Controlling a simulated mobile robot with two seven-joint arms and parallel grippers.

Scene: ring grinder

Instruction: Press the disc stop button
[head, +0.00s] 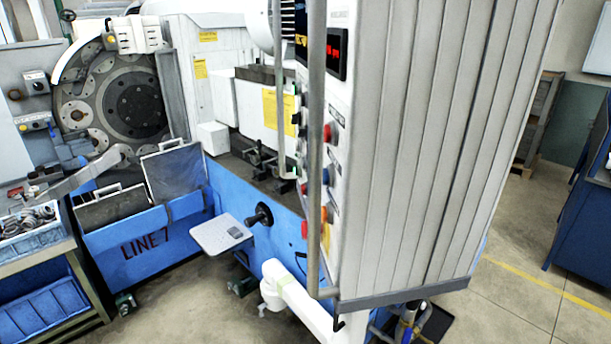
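The grey control panel (340,90) of the machine stands at centre right, seen at a steep angle. It bears a red button (328,133) near mid-height, a blue one (326,176) below it, an orange one (323,215) lower down, and further red controls (304,231) at its left edge. The labels are too small and slanted to read, so I cannot tell which button is the disc stop. A white jointed arm part, which may be mine, shows at the bottom centre. I see neither gripper's fingers, and nothing visibly touches the buttons.
A vertical grey bar (315,200) runs in front of the panel and partly hides it. The grinder's large disc (135,105) is at the upper left. A small white shelf (213,239) juts from the blue base. A parts bin (28,220) stands left. Open floor lies right.

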